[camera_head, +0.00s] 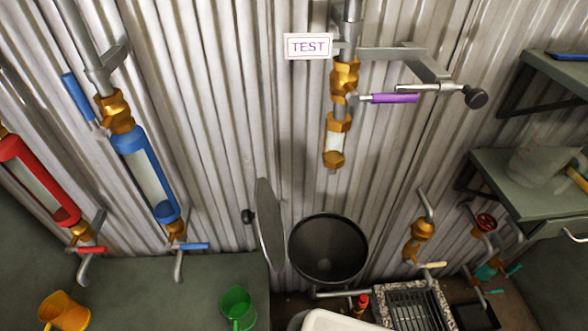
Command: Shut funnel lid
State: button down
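The funnel (328,252) is a wide, dark round bowl in front of the corrugated wall, low in the middle of the picture. Its mouth is uncovered and I see into it. The funnel lid (268,232) is a thin grey disc standing upright at the funnel's left rim, seen nearly edge-on, so it is open. A black knob (248,216) sticks out from the lid's left face.
A TEST sign (308,46) and a brass valve with a purple lever (394,98) are above the funnel. A green cup (238,306) stands on the left counter. A metal grate (412,306) is at lower right. A pale rounded shape (345,321) shows at the bottom edge.

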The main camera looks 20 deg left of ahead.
aim_at(267, 214)
jog(key=k, duration=0.6)
jog(key=k+j+u, duration=0.1)
jog(key=k+j, duration=0.4)
jog(key=j, duration=0.25)
jog(key=i+j+u, duration=0.1)
jog(key=j, duration=0.35)
jog(key=i+j, duration=0.15)
jog(key=j, duration=0.3)
jog(key=u, duration=0.05)
